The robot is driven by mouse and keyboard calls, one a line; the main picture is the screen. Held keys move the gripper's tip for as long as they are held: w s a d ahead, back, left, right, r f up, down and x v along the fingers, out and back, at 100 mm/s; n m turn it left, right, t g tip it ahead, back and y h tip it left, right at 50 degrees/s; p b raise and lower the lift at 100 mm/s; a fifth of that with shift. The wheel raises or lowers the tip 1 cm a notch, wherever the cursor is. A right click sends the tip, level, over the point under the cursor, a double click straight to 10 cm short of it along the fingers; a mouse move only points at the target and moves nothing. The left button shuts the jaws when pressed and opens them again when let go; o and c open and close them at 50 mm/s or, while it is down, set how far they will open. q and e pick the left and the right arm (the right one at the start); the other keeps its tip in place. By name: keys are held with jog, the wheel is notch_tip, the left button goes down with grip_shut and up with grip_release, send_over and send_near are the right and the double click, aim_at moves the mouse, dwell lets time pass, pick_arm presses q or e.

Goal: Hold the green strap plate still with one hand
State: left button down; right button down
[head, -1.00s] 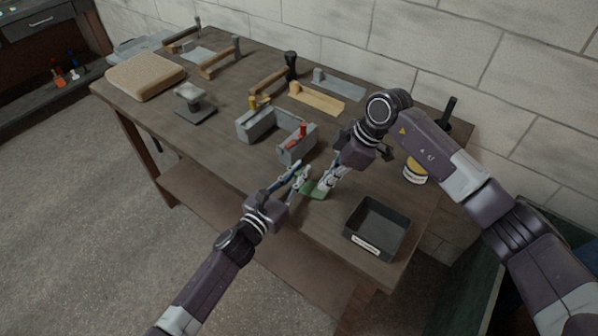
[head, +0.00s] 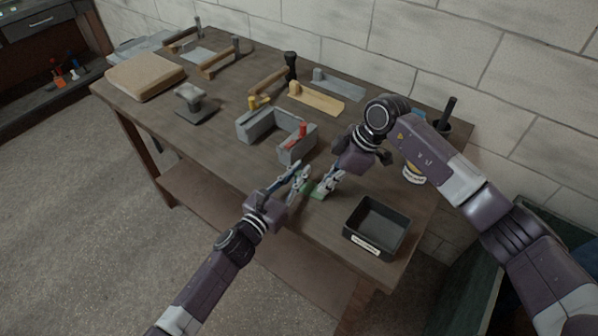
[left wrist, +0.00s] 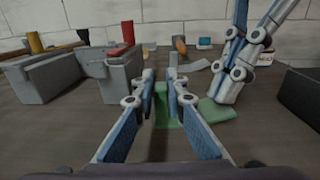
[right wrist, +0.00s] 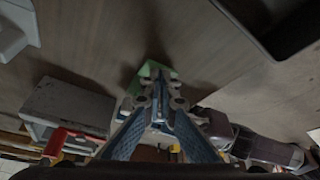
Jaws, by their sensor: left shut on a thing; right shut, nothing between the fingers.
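The green strap plate (head: 319,194) is at the front of the bench, partly hidden by both grippers. My left gripper (head: 304,172) is shut on a green part of it, which shows between the fingers in the left wrist view (left wrist: 165,112). My right gripper (head: 321,188) is shut and empty, with its tips low at the plate's right part; I cannot tell whether they touch it. In the left wrist view, another green part (left wrist: 216,111) lies flat beneath the right fingers. The plate also shows just beyond the right fingertips in the right wrist view (right wrist: 150,70).
A black tray (head: 349,240) with a label stands at the right front. A grey block fixture (head: 262,128) with yellow and red handles is behind the left gripper. Wooden and grey pieces, a tan pad (head: 145,76) and a grey stand (head: 194,105) lie further back.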

pick_arm(q)
jog(key=shift+s+d, duration=0.1)
jog(key=shift+s, duration=0.1)
pick_arm(e)
jog(key=shift+s+d+f, duration=0.1)
jog(key=shift+s+f, duration=0.05)
jog(key=shift+f, duration=0.45)
jog(key=shift+s+f, duration=0.15)
jog(key=shift+f, duration=0.45)
jog(key=shift+r, duration=0.1)
pick_arm(q)
jog(key=shift+w+a+f, duration=0.2)
pick_arm(e)
jog(key=shift+w+r, duration=0.25)
jog(key=shift+r, duration=0.75)
pick_arm(q)
jog(key=shift+r, duration=0.1)
pick_arm(e)
jog(key=shift+r, duration=3.15)
pick_arm(q)
jog(key=shift+d, duration=0.1)
jog(key=c, duration=1.9)
grip_release()
jog(key=v, duration=1.2)
